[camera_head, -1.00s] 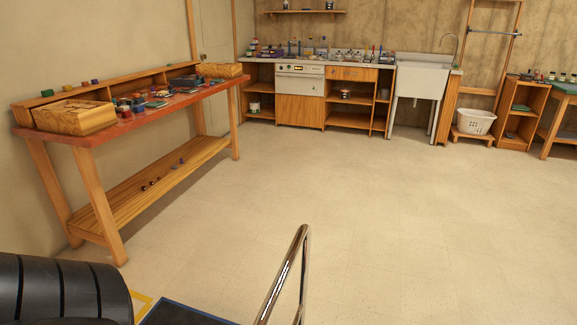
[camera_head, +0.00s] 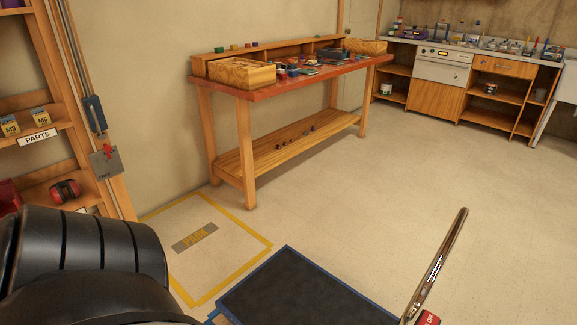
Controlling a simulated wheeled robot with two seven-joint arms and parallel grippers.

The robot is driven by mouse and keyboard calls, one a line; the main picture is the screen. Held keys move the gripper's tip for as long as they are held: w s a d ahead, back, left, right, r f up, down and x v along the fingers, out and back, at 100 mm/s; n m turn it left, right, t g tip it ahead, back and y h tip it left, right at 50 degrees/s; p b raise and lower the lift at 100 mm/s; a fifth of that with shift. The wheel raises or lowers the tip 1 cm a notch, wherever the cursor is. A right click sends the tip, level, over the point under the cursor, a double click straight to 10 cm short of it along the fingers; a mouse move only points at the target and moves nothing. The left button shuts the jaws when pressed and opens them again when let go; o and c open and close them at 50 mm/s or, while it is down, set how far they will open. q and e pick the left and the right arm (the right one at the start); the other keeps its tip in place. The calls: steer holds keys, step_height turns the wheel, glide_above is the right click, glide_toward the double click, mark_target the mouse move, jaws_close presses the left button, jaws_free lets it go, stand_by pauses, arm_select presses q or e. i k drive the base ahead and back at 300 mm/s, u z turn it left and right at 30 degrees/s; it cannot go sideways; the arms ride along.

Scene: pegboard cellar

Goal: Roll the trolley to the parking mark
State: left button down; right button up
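The trolley (camera_head: 300,290) shows at the bottom centre as a dark flat deck with a blue rim. A shiny metal handle (camera_head: 441,262) rises at its right end. The parking mark (camera_head: 232,232) is a yellow square outline on the floor with a grey "PARK" plate inside, to the left of and beyond the trolley. The trolley's deck lies close to the mark's right corner but outside most of the outline. My black arm covers the lower left of the view. Neither gripper shows, so any hold on the handle is hidden.
A wooden workbench (camera_head: 285,87) with a red top stands behind the mark along the wall. A shelf rack with a "PARTS" label (camera_head: 37,137) stands at the left, near the mark's left corner. Cabinets (camera_head: 436,91) line the back wall. The floor at right is clear.

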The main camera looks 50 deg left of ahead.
mark_target(287, 287)
steer(key=u, duration=1.7)
steer(key=k, duration=0.3)
steer(key=z, duration=0.6)
steer(key=i, duration=0.65)
steer(key=u, duration=0.2)
steer(key=k, duration=0.5)
steer(key=z, duration=2.05)
steer(key=k, duration=0.9)
steer(key=u, duration=1.6)
steer(key=i, duration=1)
